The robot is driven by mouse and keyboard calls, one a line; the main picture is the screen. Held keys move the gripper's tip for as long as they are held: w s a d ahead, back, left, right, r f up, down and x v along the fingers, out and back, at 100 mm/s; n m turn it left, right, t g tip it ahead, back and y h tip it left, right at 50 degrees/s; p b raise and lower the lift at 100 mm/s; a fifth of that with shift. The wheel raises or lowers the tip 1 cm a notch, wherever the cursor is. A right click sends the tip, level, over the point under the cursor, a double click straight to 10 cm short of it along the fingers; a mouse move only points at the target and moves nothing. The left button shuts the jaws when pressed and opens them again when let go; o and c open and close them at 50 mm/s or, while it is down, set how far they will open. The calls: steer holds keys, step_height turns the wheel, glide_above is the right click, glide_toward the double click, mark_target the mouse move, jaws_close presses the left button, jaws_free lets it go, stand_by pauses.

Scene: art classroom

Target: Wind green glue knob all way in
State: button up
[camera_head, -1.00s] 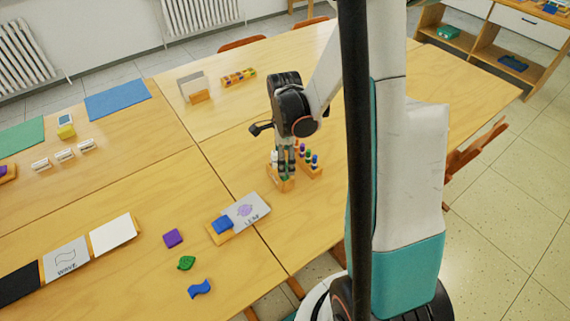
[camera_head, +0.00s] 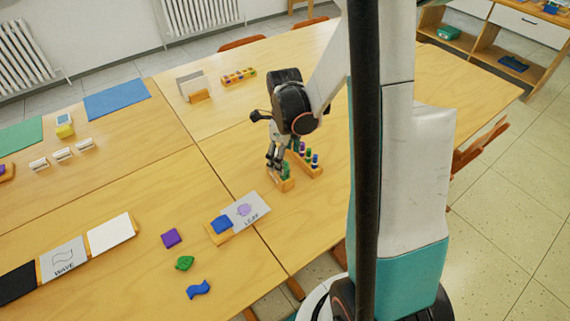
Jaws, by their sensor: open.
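A green glue knob (camera_head: 285,177) shows low between my gripper's fingers, on a small wooden block (camera_head: 287,186) on the table. My gripper (camera_head: 279,172) points down over that block, its fingers apart around or just beside the knob. I cannot tell whether a finger touches it. The fingers and the gripper body hide much of the block's far part. A wooden rack (camera_head: 314,170) with several coloured glue sticks, purple, green and blue, stands right behind it.
A wooden holder with a blue piece and a leaf card (camera_head: 247,209) lies in front. Loose purple (camera_head: 171,238), green (camera_head: 185,263) and blue (camera_head: 198,289) shapes lie nearer. A peg tray (camera_head: 239,77) stands farther back.

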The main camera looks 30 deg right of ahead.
steer(key=shift+f+b, duration=1)
steer(key=shift+f, duration=0.15)
stand_by(0.5)
steer(key=shift+c, duration=0.2)
steer(key=c, duration=1.5)
